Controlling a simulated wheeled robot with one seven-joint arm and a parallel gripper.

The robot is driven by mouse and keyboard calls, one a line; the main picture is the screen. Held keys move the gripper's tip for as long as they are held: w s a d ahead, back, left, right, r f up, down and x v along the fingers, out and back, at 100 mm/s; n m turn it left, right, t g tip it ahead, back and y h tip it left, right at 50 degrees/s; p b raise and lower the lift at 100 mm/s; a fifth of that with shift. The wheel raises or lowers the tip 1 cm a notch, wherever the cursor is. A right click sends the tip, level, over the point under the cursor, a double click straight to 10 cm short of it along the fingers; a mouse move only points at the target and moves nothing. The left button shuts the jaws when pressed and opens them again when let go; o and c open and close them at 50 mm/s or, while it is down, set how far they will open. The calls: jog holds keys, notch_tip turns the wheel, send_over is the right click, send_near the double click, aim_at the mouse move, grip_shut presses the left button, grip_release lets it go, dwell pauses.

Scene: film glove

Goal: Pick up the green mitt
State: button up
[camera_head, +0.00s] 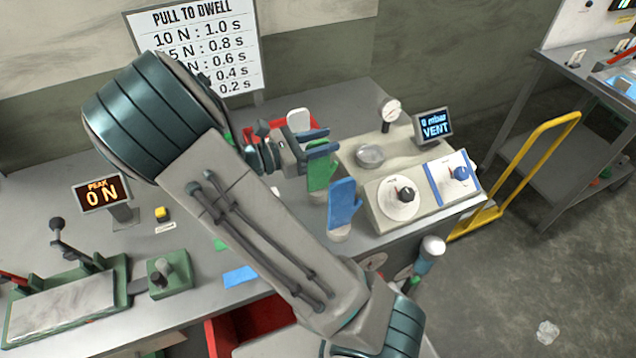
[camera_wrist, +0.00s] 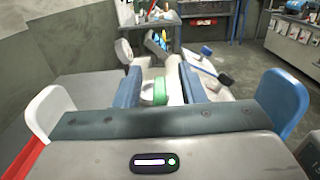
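The green mitt (camera_head: 319,175) stands upright on a small pale stand near the front of the bench. My gripper (camera_head: 322,141) is at its upper part, fingers pointing right. In the wrist view the green mitt (camera_wrist: 160,91) shows as a narrow strip between the two blue-grey fingers of my gripper (camera_wrist: 160,98). The fingers are wide apart, with a gap on each side of the mitt. Part of the mitt is hidden behind a finger in the head view.
A blue mitt (camera_head: 343,205) stands close in front of the green one, and a white mitt (camera_head: 298,119) stands behind. A console with knobs (camera_head: 405,195) and a round dish (camera_head: 370,155) lies to the right. A yellow rail (camera_head: 515,165) stands beyond the bench.

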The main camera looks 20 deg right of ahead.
jog(key=shift+d, duration=0.55)
grip_shut()
jog(key=shift+r, duration=0.1)
